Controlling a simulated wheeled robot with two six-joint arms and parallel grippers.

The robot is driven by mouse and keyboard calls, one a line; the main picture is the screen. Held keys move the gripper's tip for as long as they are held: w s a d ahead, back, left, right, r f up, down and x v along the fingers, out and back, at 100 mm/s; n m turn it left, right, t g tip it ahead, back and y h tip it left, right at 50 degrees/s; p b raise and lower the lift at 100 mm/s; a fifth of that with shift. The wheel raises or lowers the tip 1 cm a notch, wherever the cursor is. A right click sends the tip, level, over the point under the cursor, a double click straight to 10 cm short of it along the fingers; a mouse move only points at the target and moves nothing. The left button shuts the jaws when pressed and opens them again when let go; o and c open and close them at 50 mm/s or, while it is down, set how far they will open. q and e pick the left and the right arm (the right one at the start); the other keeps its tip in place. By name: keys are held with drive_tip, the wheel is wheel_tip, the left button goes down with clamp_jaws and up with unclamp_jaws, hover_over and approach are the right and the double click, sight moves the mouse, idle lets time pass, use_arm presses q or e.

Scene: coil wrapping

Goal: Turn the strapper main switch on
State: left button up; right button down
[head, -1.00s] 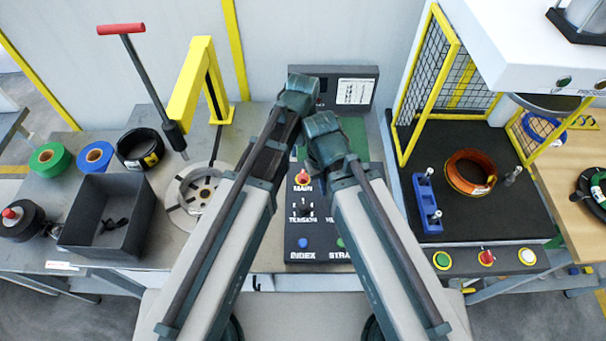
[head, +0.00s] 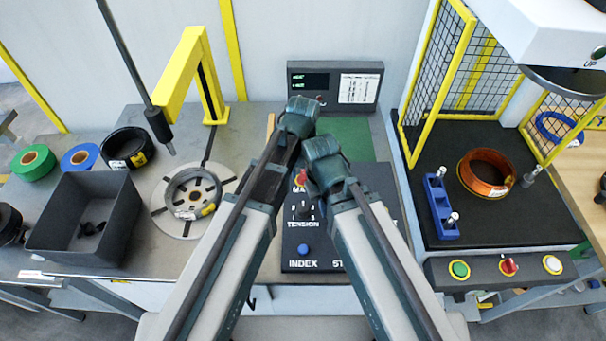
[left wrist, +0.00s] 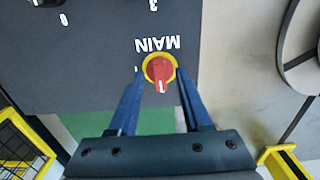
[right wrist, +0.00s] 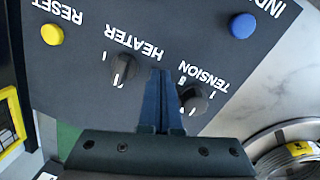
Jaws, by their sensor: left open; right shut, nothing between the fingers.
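The strapper main switch (left wrist: 160,70) is a red knob on a yellow ring beside the MAIN lettering. In the left wrist view its white mark points down, away from the lettering. My left gripper (left wrist: 159,78) is open, with one finger on each side of the knob; I cannot tell whether they touch it. The head view shows the red knob (head: 301,178) partly behind my arms. My right gripper (right wrist: 163,74) is shut and empty over the panel, between the HEATER knob (right wrist: 122,68) and the TENSION knob (right wrist: 194,98).
The dark control panel (head: 290,262) also carries a blue INDEX button (right wrist: 242,25) and a yellow RESET button (right wrist: 52,34). A display box (head: 335,87) stands behind it. A wrapping turntable (head: 162,205) is to the left, and a caged press with a copper coil (head: 486,172) to the right.

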use_arm(q)
clamp_jaws()
idle(0.5)
drive_tip(key=m, duration=0.8)
drive_tip(key=shift+m, duration=0.4)
drive_tip(key=m, duration=0.9)
idle(0.4)
